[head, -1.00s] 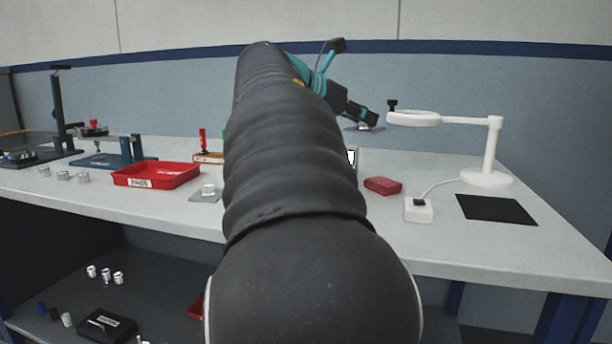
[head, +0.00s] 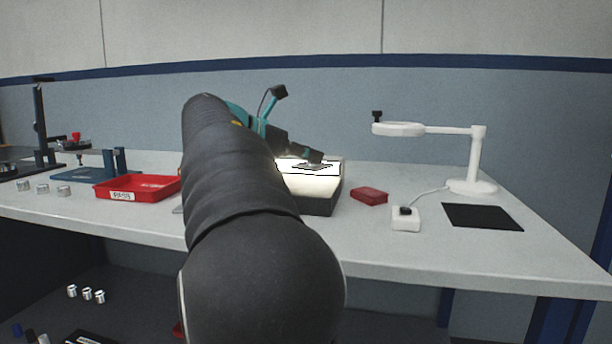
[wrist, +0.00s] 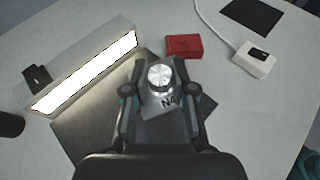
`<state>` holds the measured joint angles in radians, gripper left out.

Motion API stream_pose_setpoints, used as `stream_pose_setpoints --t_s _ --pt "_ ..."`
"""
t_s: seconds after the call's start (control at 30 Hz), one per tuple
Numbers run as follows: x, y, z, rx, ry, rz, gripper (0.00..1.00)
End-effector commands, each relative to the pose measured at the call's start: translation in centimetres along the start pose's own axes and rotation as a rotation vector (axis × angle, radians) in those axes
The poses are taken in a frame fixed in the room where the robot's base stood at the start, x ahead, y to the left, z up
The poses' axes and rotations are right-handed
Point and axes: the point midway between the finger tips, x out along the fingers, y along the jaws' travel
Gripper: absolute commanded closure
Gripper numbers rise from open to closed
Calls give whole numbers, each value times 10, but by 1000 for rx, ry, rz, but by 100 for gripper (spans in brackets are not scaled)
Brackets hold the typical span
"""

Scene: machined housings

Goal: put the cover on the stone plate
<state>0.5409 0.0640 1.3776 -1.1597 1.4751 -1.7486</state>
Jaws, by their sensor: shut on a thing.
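The cover is a flat grey piece with a round silver knob and dark lettering; it shows in the wrist view (wrist: 160,82) between the fingers and in the head view (head: 309,167). My gripper (wrist: 159,91) is shut on it; in the head view my gripper (head: 313,158) reaches over the stone plate. The stone plate is a thick dark slab (head: 320,206) with a brightly lit top; its dark surface shows in the wrist view (wrist: 85,130) below and left of the cover. I cannot tell whether the cover touches the plate. My arm hides the plate's left part.
A lit bar lamp (wrist: 85,75) stands along the plate's edge. A small red box (head: 369,196), a white switch box (head: 406,218), a black mat (head: 482,217) and a white ring-lamp stand (head: 473,186) are to the right. A red tray (head: 137,188) is left.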

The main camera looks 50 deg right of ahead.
Motion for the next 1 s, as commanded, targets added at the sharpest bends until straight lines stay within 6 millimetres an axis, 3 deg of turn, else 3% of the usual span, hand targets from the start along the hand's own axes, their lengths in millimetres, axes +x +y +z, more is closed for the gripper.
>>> stream_pose_setpoints --t_s 0.4,0.77,0.8,0.87,0.9,1.0 --pt "15 0 -38 0 0 0 100" --pt "16 1 -40 0 0 0 100" --pt "16 1 -40 0 0 0 70" --pt "16 1 -40 0 0 0 55" --pt "16 1 -40 0 0 0 50" --pt "16 1 -40 0 0 0 50"
